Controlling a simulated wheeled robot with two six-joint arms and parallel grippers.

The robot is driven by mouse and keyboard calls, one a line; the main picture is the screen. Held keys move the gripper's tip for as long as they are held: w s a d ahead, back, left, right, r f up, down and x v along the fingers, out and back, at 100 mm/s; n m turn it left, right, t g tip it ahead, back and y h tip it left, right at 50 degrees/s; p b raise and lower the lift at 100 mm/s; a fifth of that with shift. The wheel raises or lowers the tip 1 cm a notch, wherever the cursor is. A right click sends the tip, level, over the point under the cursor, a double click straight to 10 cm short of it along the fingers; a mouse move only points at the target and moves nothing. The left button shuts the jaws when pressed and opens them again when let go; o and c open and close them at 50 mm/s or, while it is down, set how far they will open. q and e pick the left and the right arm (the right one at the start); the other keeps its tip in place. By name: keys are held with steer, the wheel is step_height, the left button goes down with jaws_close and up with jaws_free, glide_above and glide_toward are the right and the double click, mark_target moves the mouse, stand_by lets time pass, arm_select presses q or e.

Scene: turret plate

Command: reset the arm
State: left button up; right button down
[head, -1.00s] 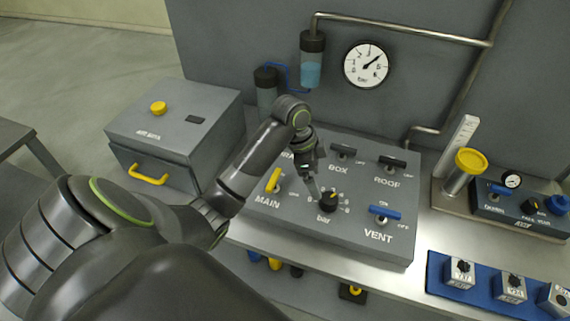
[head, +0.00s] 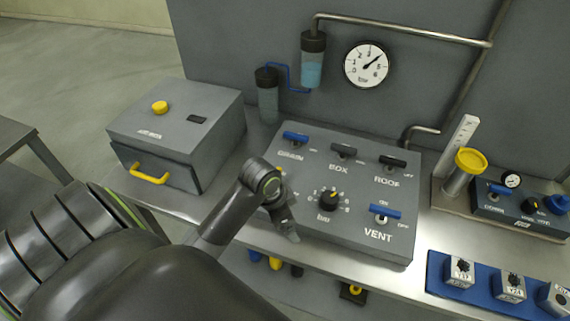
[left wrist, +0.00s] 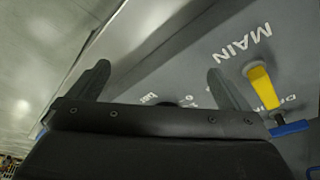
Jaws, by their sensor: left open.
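My left gripper (head: 292,236) hangs over the front edge of the grey control panel (head: 345,245), just left of and in front of the black bar knob (head: 328,201). In the left wrist view its two fingers (left wrist: 158,78) are spread apart with nothing between them. The yellow MAIN lever (left wrist: 262,88) shows right of the fingers in the left wrist view, apart from them. In the head view my arm hides most of that lever. My right gripper is not in view.
The panel also carries a blue VENT lever (head: 385,211), black BOX (head: 343,149) and ROOF (head: 393,161) levers and a blue lever (head: 295,137). A grey box with a yellow handle (head: 149,175) stands left. A blue tray (head: 480,290) lies right. A gauge (head: 367,65) hangs behind.

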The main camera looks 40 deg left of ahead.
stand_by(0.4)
arm_select(q)
steer(key=s+a+n+y, duration=0.35)
steer(key=s+n, duration=0.35)
steer(key=s, duration=1)
step_height(320, 180, down, 30)
steer(key=a+b, duration=0.2)
steer(key=b, duration=0.4)
steer(key=s+d+f+b, duration=0.1)
steer(key=s+f+b, duration=0.1)
steer(key=s+f, duration=0.5)
steer(key=s+f+g+b, duration=0.1)
steer(key=s+f+b, duration=0.2)
steer(key=s+f, duration=0.5)
step_height(320, 180, down, 6)
steer(key=shift+s+d+f+g+h, duration=0.25)
steer(key=shift+d+g+h, duration=0.1)
steer(key=shift+h, duration=0.1)
